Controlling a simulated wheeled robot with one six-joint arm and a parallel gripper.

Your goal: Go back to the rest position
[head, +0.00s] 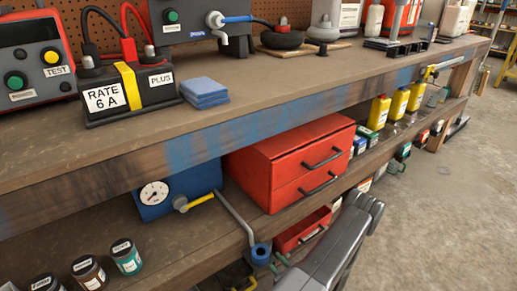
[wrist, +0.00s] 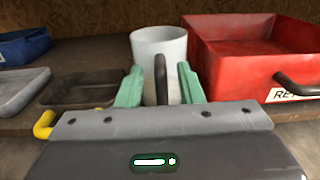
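My gripper (wrist: 161,82) shows in the wrist view with its two green fingers spread apart. A white cup (wrist: 158,45) stands just beyond the fingers, and its dark upright handle (wrist: 161,78) shows in the gap between them. The fingers overlap the cup's two sides in the picture; I cannot tell whether they touch it. No finger is closed on anything. In the head view my grey arm reaches in at the bottom, beside the lower shelf, and I cannot make out the gripper clearly there.
A red open bin (wrist: 250,45) with a dark handle is right of the cup; a grey tray (wrist: 20,90) is left. In the head view, a workbench (head: 300,85) overhangs a shelf with a red drawer box (head: 290,160) and blue gauge box (head: 180,190). Floor (head: 440,215) at right is clear.

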